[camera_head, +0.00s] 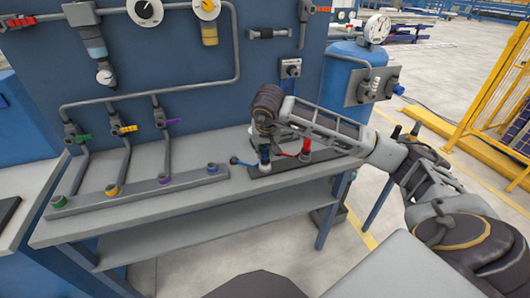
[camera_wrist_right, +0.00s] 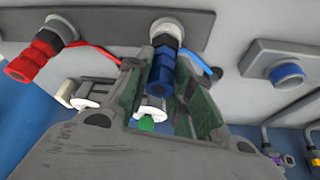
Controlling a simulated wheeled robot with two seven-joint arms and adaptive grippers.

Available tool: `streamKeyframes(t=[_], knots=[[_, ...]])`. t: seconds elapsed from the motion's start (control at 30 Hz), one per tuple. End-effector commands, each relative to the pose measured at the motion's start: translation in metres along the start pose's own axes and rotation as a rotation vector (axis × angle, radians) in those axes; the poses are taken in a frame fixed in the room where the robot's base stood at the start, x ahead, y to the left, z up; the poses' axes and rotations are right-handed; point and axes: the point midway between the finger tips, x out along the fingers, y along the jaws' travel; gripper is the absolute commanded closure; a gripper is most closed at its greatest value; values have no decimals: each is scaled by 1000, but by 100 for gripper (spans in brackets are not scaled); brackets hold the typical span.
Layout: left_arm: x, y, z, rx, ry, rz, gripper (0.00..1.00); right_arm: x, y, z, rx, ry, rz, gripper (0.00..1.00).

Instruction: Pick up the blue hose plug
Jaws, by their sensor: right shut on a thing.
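The blue hose plug (camera_wrist_right: 160,72) is in the right wrist view, between the green-padded fingers of my right gripper (camera_wrist_right: 165,98), which is shut on it. One end of it meets a grey ring fitting on the dark base strip. In the head view the blue plug (camera_head: 264,156) stands upright on the dark strip (camera_head: 291,163) on the bench, below my right gripper (camera_head: 264,134). The gripper and wrist partly hide its top. I cannot tell whether it is still seated in the fitting. My left gripper is not in view.
A red hose plug (camera_head: 306,147) with a red hose stands close beside, to the right; it also shows in the wrist view (camera_wrist_right: 42,55). A grey rail with several coloured ports (camera_head: 140,188) lies left on the bench. A blue panel with pipes rises behind.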

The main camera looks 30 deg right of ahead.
Motion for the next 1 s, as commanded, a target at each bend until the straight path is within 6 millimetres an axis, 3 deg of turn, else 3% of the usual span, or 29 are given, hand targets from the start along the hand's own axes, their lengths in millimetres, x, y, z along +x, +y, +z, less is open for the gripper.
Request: streamKeyframes(t=[0.27,0.8,1.0], knots=[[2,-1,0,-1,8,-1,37,-14,0,-7,1,3,0,100],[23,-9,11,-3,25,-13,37,-74,0,-31,1,2,-1,100],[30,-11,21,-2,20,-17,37,-88,0,-37,0,2,-1,100]])
